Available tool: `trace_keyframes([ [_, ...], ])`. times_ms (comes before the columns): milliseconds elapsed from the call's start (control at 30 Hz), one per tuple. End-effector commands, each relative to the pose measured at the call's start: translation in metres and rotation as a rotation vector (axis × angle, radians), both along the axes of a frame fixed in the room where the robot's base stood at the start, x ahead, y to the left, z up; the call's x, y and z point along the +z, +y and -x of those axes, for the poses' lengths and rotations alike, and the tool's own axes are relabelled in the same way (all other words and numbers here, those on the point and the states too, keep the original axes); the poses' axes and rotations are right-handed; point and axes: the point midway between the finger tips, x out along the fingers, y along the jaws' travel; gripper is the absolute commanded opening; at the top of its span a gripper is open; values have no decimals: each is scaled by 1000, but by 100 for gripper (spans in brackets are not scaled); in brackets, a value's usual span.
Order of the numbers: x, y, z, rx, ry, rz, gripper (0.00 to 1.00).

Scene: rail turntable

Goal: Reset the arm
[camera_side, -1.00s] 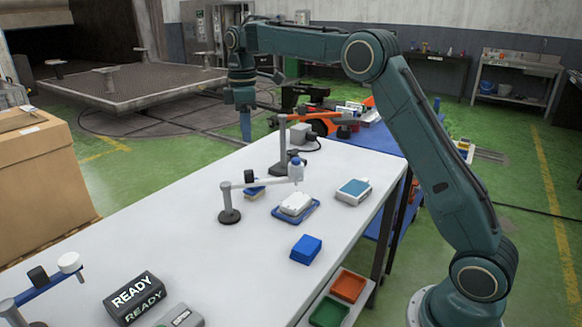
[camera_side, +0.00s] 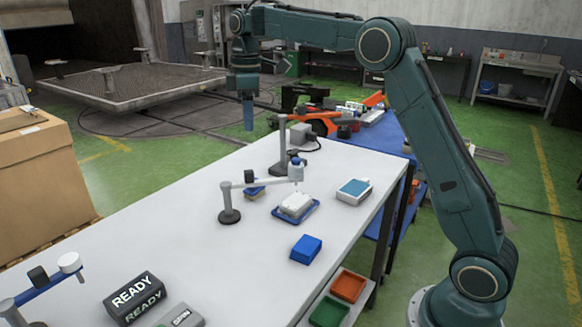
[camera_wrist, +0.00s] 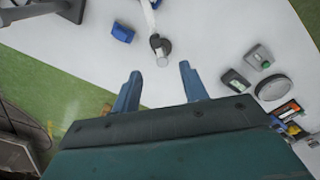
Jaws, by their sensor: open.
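My gripper (camera_side: 248,115) hangs pointing down in the air beyond the far left edge of the white table, in the side view. In the wrist view its two blue fingers (camera_wrist: 157,88) stand wide apart with nothing between them. My arm reaches across from the right, its forearm nearly level and high above the table. In the wrist view the table top lies well below the fingers.
The white table (camera_side: 200,220) bears a blue block (camera_side: 306,249), a white item on a blue tray (camera_side: 295,206), a blue-and-white box (camera_side: 354,191), small stands (camera_side: 229,215) and a READY sign (camera_side: 134,297). Red (camera_side: 348,285) and green bins (camera_side: 329,312) sit low at right.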

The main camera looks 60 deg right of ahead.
Motion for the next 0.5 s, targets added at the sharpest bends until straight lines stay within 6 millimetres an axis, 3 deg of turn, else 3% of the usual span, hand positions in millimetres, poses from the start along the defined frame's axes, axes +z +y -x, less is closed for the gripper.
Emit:
trace_keyframes([
  [233, 29, 15, 42, -100, -64, -1, 44],
  [500, 48, 31, 98, -227, -138, -14, 44],
])
